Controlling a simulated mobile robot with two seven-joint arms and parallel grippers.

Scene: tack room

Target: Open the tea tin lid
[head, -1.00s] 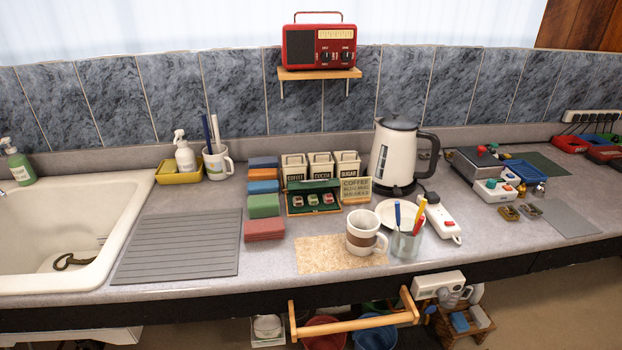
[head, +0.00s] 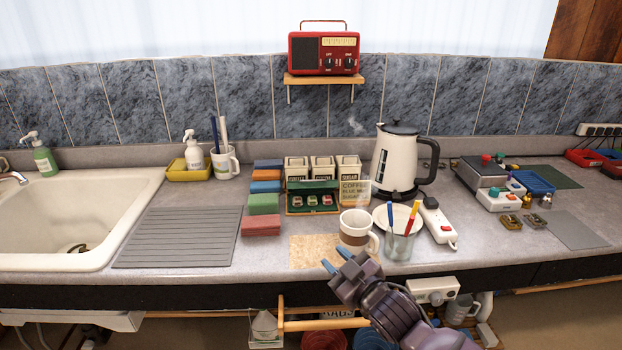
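No tin with a readable tea label shows. A small dark green box (head: 312,208) on the counter, before the canisters, may be the tea tin. Its green lid (head: 312,185) seems raised at the back, and several small red and pale items show inside. My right gripper (head: 337,260) is at the lower middle, near the counter's front edge. Its two blue-tipped fingers are apart with nothing between them. It is in front of the green box, clear of it, and appears just below the white and brown mug (head: 354,226). My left gripper is not in view.
Cream canisters (head: 322,163) stand behind the green box, with a coffee sign (head: 354,193) at its right. Stacked coloured blocks (head: 263,204) flank its left. A glass of pens (head: 399,245), plate (head: 384,213) and kettle (head: 394,165) stand right. The grey drainer (head: 180,238) is bare.

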